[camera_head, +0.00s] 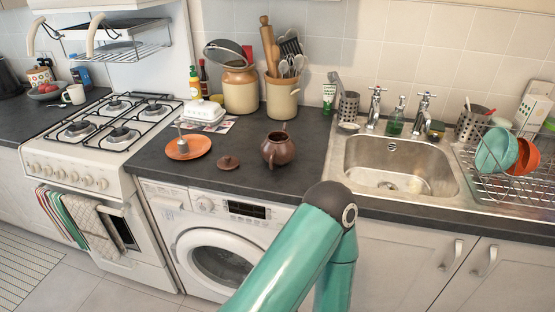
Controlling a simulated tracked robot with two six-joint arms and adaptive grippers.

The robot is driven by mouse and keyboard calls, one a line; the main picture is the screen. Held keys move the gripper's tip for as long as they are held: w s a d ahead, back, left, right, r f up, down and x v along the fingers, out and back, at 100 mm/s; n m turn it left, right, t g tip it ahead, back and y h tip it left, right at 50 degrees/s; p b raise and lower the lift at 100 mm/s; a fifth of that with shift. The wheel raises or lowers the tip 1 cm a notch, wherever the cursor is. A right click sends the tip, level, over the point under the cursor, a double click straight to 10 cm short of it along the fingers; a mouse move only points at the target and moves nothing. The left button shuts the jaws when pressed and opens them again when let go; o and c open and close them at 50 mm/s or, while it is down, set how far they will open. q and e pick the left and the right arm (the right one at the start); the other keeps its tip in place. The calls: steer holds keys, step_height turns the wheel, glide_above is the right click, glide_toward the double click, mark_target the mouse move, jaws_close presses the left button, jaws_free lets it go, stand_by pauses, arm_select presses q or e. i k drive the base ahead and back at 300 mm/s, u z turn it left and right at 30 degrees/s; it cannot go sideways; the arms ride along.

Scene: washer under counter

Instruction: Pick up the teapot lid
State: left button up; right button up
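The brown teapot lid (229,162) lies on the dark counter above the washing machine, near the front edge. Its small knob points up. The round brown teapot (277,151) stands just right of the lid, apart from it, with its top open. A teal link of my arm rises from the bottom of the view, and its joint is in front of the counter edge, right of the teapot. Neither of my grippers shows in this view.
An orange plate (188,147) with a small object on it is left of the lid. A white butter dish (203,113) and a utensil crock (282,97) stand behind. The sink (400,165) is to the right, the gas hob (118,121) to the left. Counter in front of the plate is bare.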

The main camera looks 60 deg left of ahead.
mark_target(227, 163)
steer(key=z, duration=0.25)
steer(key=k, duration=1.3)
steer(key=u, duration=1.15)
steer(key=i, duration=1)
